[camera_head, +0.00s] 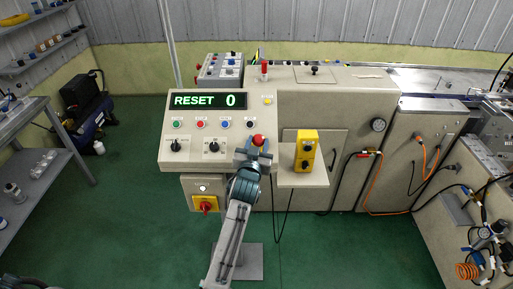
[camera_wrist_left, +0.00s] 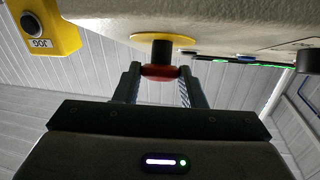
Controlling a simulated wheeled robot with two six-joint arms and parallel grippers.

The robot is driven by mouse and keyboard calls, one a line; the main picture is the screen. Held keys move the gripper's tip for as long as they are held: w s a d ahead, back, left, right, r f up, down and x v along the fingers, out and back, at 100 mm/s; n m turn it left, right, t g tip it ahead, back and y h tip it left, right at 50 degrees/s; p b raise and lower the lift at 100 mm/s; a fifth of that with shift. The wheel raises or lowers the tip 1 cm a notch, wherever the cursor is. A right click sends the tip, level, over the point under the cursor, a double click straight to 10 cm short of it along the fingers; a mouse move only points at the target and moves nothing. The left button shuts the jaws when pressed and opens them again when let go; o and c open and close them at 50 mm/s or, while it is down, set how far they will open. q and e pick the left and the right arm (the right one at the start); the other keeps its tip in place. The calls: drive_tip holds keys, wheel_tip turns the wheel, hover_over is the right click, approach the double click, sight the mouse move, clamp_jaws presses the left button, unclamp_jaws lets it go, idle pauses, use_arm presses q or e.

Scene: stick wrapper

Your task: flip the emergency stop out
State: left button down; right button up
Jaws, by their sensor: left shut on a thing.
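The emergency stop is a red mushroom button (camera_head: 258,140) at the lower right of the beige control panel (camera_head: 180,155). In the left wrist view the red button (camera_wrist_left: 161,71) shows on a black stem against a yellow disc. My left gripper (camera_head: 256,146) is at the button, with its two fingers on either side of the red head, shut on it. The display (camera_head: 208,101) on the panel reads "RESET 0". My right gripper is in neither view.
A yellow jog box (camera_head: 306,150) stands on a small shelf just right of the button; it also shows in the left wrist view (camera_wrist_left: 50,27). Knobs and coloured buttons sit left of the button. A red rotary switch (camera_head: 206,206) is below the panel. Green floor lies open at left.

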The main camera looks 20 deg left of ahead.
use_arm(q)
drive_tip(key=c, duration=0.9)
unclamp_jaws()
drive_tip(key=shift+w+f, duration=0.1)
drive_tip(key=shift+w, duration=0.1)
drive_tip(key=shift+s, duration=0.2)
drive_tip(key=shift+s+p, duration=0.3)
drive_tip(key=shift+s, duration=0.05)
drive_tip(key=s+d+p, duration=0.1)
drive_tip(key=s+p, duration=0.3)
drive_tip(key=s, duration=0.5)
drive_tip(key=shift+s, duration=0.35)
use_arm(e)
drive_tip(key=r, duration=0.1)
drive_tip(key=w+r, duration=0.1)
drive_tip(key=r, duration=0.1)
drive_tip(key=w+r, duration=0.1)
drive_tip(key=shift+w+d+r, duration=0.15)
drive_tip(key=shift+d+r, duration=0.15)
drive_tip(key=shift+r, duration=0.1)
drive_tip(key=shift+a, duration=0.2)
